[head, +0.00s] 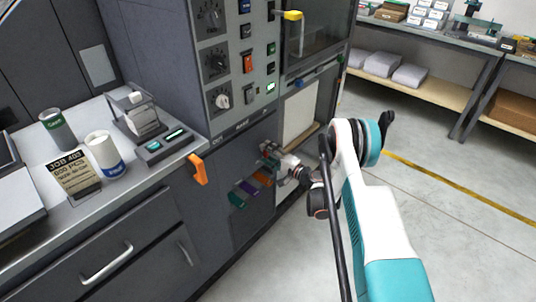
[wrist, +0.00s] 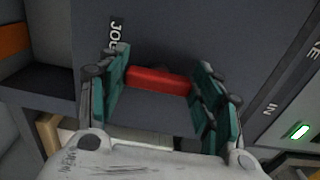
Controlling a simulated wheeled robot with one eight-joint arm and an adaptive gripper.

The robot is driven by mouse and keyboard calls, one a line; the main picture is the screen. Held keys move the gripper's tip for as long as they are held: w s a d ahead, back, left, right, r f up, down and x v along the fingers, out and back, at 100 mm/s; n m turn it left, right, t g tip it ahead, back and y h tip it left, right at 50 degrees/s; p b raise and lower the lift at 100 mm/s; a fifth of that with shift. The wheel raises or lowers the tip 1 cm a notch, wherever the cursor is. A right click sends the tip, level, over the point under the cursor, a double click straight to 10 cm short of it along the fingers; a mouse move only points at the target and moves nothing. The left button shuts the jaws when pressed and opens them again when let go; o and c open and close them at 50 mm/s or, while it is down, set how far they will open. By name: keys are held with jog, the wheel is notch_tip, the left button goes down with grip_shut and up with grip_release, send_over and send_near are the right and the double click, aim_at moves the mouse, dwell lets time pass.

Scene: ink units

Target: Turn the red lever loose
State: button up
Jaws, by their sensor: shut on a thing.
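The red lever (wrist: 158,79) shows in the wrist view as a short red bar against a dark grey panel, lying nearly level in the picture. My gripper (wrist: 160,88) has its green-padded fingers at both ends of the bar and is shut on it. In the head view my gripper (head: 270,157) is at the dark front of the machine, below the control panel. The red lever cannot be made out there, behind my gripper and wrist.
An orange handle (head: 197,169) sticks out left of my gripper. Green, purple and orange tabs sit just below it. A steel counter (head: 150,164) at left holds a cup, a can and a job card (head: 75,178). Open floor (head: 440,205) lies to the right.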

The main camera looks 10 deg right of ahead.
jog(key=shift+s+f, duration=0.1)
jog(key=o, duration=1.1)
jog(key=shift+c, duration=0.2)
